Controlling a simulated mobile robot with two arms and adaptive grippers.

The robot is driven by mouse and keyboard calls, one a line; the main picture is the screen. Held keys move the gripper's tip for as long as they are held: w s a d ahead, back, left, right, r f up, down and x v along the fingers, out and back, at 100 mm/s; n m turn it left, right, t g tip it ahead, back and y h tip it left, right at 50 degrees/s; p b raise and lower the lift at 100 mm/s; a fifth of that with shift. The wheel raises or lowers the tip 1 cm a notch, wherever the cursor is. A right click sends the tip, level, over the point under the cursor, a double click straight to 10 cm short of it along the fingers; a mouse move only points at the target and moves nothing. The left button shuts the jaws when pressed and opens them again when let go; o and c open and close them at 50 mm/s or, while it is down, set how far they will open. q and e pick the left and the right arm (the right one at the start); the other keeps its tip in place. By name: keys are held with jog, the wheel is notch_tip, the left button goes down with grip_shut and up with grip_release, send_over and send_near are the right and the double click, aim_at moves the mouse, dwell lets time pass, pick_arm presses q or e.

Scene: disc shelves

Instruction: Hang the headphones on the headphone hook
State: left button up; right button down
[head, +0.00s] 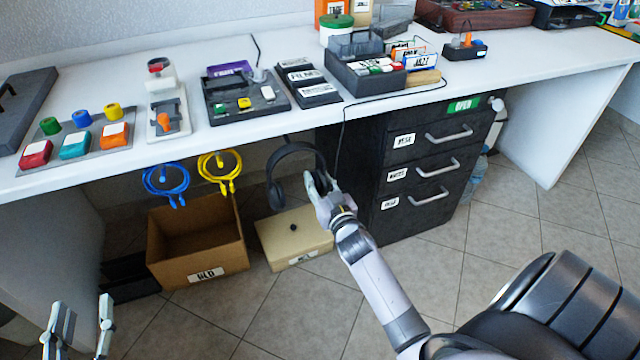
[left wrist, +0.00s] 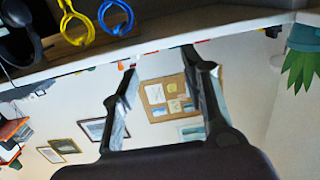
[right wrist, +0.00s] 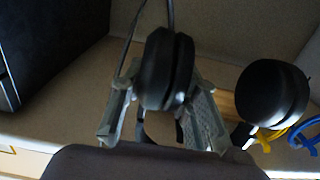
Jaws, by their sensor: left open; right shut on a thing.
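The black headphones (head: 276,194) are below the front edge of the white desk, band up and ear cups down. My right gripper (head: 321,184) is shut on the right-hand ear cup. In the right wrist view that ear cup (right wrist: 166,70) sits between the two fingers, and the other ear cup (right wrist: 272,93) hangs free to the right. The headphone hook cannot be made out; the area under the desk edge by the band is dark. My left gripper (head: 78,325) is open and empty at the lower left, and its spread fingers (left wrist: 163,85) show in the left wrist view.
Blue cable (head: 166,181) and yellow cable (head: 220,170) hang under the desk edge, left of the headphones. A cardboard box (head: 195,265) and a beige box (head: 310,255) stand below. A black drawer cabinet (head: 385,180) is close on the right.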

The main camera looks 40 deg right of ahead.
jog(key=shift+b+x, duration=0.4)
jog(key=shift+x, duration=0.4)
jog(key=shift+w+d+b, duration=0.15)
jog(key=shift+w+b, duration=0.25)
jog(key=shift+w, duration=0.25)
pick_arm(q)
jog(key=s+r+t+h+b, duration=0.1)
jog(key=s+r+t+h, duration=0.1)
jog(key=r+t, duration=0.6)
notch_tip(320, 180, up, 4)
jog(key=shift+s+d+r+h, duration=0.1)
jog(key=shift+s+d+h, duration=0.25)
jog(key=shift+s, duration=0.5)
pick_arm(e)
jog(key=w, duration=0.2)
jog(key=f, duration=0.1)
jog(key=shift+w+d, duration=0.35)
jog(key=shift+w, duration=0.05)
jog(key=c, duration=1.2)
grip_release()
jog(key=shift+o, duration=0.2)
